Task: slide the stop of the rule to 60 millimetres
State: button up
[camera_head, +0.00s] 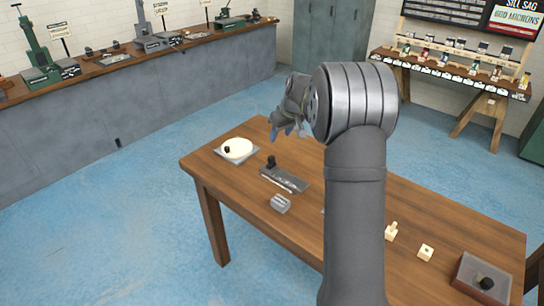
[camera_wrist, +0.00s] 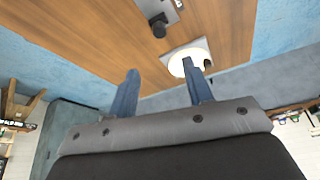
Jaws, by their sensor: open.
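The rule (camera_head: 288,182) is a dark grey bar with a pale marked strip, lying on the wooden table. Its stop appears to be the black knob (camera_head: 271,162) near the bar's far left end. In the wrist view the black knob (camera_wrist: 158,26) and part of the grey rule (camera_wrist: 172,12) show at the top edge. The scale cannot be read in either view. My gripper (camera_head: 287,130) is above the table, higher than the rule and apart from it. In the wrist view my gripper (camera_wrist: 160,66) has its two fingers spread with nothing between them.
A white disc (camera_head: 240,147) with a black knob lies on a plate at the table's far left corner. A small ribbed grey block (camera_head: 281,203) lies in front of the rule. Pale pieces (camera_head: 425,252) and a dark box (camera_head: 481,280) are at the right. My arm hides the table's middle.

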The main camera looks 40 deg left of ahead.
aim_at(271, 157)
jog(key=x, duration=1.4)
jog(key=shift+f, duration=0.25)
